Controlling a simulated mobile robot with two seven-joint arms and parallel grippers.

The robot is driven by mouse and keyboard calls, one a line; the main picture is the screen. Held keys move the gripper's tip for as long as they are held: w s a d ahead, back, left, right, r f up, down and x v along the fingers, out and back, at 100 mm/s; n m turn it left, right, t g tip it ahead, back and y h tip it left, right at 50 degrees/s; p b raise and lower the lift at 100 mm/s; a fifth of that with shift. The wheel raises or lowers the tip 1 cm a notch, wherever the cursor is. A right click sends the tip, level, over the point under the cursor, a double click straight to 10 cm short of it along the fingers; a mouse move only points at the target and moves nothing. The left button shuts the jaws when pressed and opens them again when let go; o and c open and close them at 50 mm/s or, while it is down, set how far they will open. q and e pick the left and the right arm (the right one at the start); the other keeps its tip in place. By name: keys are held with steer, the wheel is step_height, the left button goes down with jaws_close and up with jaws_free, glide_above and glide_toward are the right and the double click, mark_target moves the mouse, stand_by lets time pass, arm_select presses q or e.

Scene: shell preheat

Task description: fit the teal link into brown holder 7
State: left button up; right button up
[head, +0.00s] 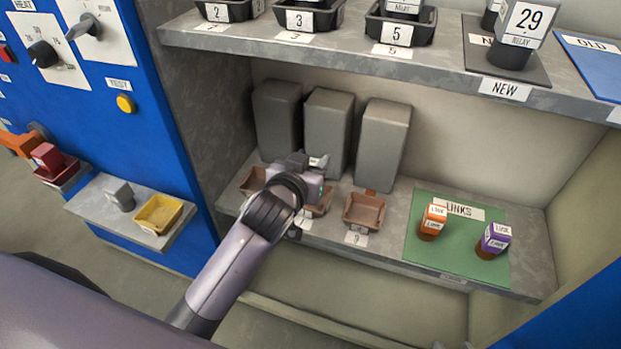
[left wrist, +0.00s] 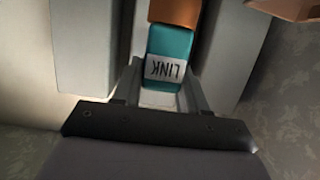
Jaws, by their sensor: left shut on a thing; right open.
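My left gripper (head: 308,165) is shut on the teal link (left wrist: 172,48), seen with its white LINK label between the fingers (left wrist: 160,88) in the left wrist view. An orange-brown end (left wrist: 175,12) shows beyond the teal part. In the head view the gripper mostly hides the link and is over the lower shelf, in front of the grey blocks. A brown holder (head: 318,208) is partly hidden behind the gripper; its number is not readable. Holder 9 (head: 363,211) is empty to its right, and another brown holder (head: 252,181) is to its left. My right gripper is not in view.
Several tall grey blocks (head: 384,140) stand behind the holders. A green LINKS mat (head: 460,262) bears an orange link (head: 432,222) and a purple link (head: 494,240). The upper shelf (head: 440,75) overhangs. A blue panel (head: 110,80) bounds the left.

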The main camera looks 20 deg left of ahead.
arm_select(q)
step_height(320, 180, down, 3)
steer(key=shift+f+b, duration=0.2)
steer(key=shift+b, duration=0.3)
steer(key=shift+f, duration=0.4)
steer(key=o, duration=1.2)
arm_select(e)
steer(key=shift+w+a+r, duration=0.2)
steer(key=shift+w+a, duration=0.2)
steer(key=shift+a, duration=0.1)
